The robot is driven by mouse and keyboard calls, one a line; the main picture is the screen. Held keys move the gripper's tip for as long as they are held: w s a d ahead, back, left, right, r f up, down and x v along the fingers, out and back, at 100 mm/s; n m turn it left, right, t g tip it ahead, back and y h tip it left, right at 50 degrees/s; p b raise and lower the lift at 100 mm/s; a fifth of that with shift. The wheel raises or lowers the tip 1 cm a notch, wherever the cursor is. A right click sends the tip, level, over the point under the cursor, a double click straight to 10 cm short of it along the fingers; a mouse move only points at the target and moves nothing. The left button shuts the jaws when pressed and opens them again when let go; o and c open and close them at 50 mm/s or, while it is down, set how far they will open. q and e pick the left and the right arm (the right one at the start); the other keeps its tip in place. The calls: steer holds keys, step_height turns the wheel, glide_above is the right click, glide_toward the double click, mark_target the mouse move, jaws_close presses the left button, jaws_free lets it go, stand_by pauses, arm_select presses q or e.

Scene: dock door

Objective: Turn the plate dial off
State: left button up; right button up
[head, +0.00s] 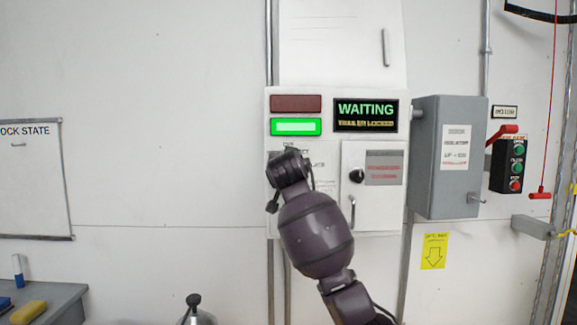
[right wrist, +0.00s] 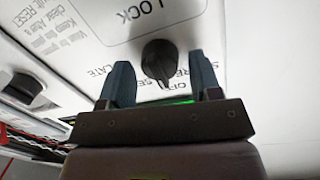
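A black dial (right wrist: 159,61) on a white plate (right wrist: 205,30) shows in the right wrist view, with the word LOCK on one side and OFF on the other. My right gripper (right wrist: 162,78) is open, its two blue-grey fingers on either side of the dial, with gaps visible between them and the knob. In the head view my right arm reaches up to the white control panel (head: 330,225) and its wrist hides this dial. My left gripper is not in view.
A second black dial (head: 356,175) sits on a small door with a handle, right of my wrist. Above are a lit green lamp (head: 296,127) and a WAITING display (head: 366,115). A grey box (head: 437,190) juts out at the right.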

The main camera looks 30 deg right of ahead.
steer(key=shift+o, duration=0.3)
steer(key=f+b+v, duration=0.1)
steer(key=v, duration=0.9)
steer(key=shift+s+a+r, duration=0.2)
steer(key=shift+s+r, duration=0.15)
steer(key=shift+r, duration=0.1)
